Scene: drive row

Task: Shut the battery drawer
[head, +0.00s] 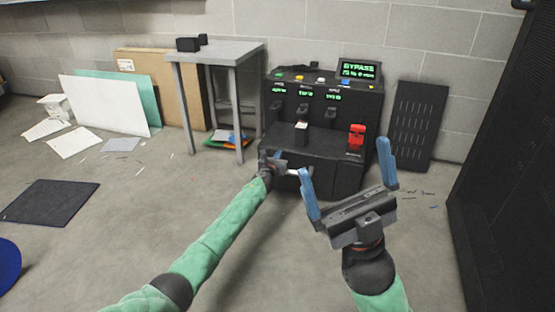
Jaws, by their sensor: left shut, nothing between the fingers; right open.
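The black cabinet (372,103) stands against the wall in the head view. Its lower front section (335,172), which looks like the battery drawer, juts out beyond the upper panel. I cannot tell how far the drawer is open. My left gripper (288,170) is shut and empty at the left part of this front face; whether it touches is unclear. My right gripper (345,158) is open and empty, nearer to me, with its two blue fingers spread apart in front of the cabinet's right side. It hides part of the lower front's right edge.
A grey table (215,51) stands left of the cabinet. A red item (357,135) and a white-topped block (301,127) sit on the cabinet's ledge. A black slotted panel (417,125) leans at the right, near a tall dark rack (510,170).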

